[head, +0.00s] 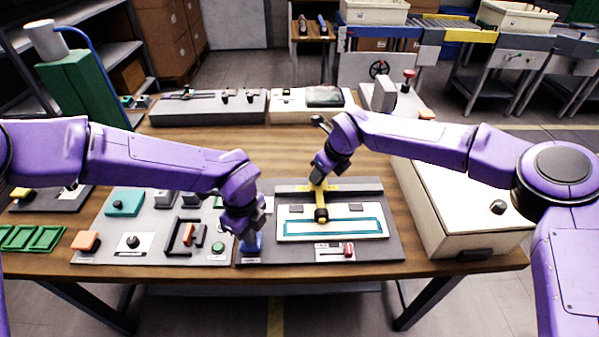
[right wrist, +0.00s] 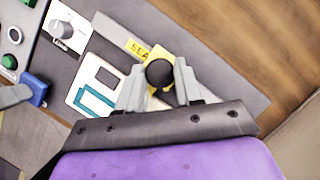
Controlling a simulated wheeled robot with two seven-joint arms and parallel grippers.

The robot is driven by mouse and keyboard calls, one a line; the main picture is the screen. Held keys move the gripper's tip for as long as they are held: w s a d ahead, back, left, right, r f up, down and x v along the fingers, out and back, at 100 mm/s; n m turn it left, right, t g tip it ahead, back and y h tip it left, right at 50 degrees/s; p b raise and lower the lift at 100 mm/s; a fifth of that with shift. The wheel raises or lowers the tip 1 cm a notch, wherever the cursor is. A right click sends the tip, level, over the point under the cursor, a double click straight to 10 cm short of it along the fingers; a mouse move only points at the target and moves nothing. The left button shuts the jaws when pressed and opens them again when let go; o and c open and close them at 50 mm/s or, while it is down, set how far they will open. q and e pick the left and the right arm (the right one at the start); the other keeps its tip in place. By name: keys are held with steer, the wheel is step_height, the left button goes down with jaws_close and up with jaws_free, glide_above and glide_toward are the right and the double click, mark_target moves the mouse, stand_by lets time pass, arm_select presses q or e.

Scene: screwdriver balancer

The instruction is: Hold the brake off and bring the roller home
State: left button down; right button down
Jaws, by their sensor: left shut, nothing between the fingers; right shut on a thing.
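The roller is a yellow bracket (head: 330,189) with a black round end (head: 321,214), standing over a white plate with a teal outline (head: 290,237). My right gripper (head: 318,181) is at its upper end. In the right wrist view, my right gripper (right wrist: 160,88) is shut on the roller's black knob (right wrist: 160,72). A blue block (head: 253,244), apparently the brake, sits at the dark panel's left edge; it also shows in the right wrist view (right wrist: 36,92). My left gripper (head: 247,228) is shut and empty just above it. I cannot tell whether they touch.
A grey board (head: 160,250) with coloured fixtures lies to the left. A red-handled switch (head: 348,250) sits at the panel's front. A large cream box (head: 455,205) stands to the right. Grey and white units (head: 210,108) line the table's back.

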glide_above(373, 188)
steer(key=shift+a, duration=0.3)
arm_select(q)
steer(key=shift+a, duration=0.1)
arm_select(e)
steer(key=shift+d, duration=0.25)
steer(key=shift+w, duration=0.1)
steer(key=c, duration=1)
jaws_free()
steer(key=shift+o, duration=1.2)
steer(key=shift+d, duration=0.1)
steer(key=v, duration=1.2)
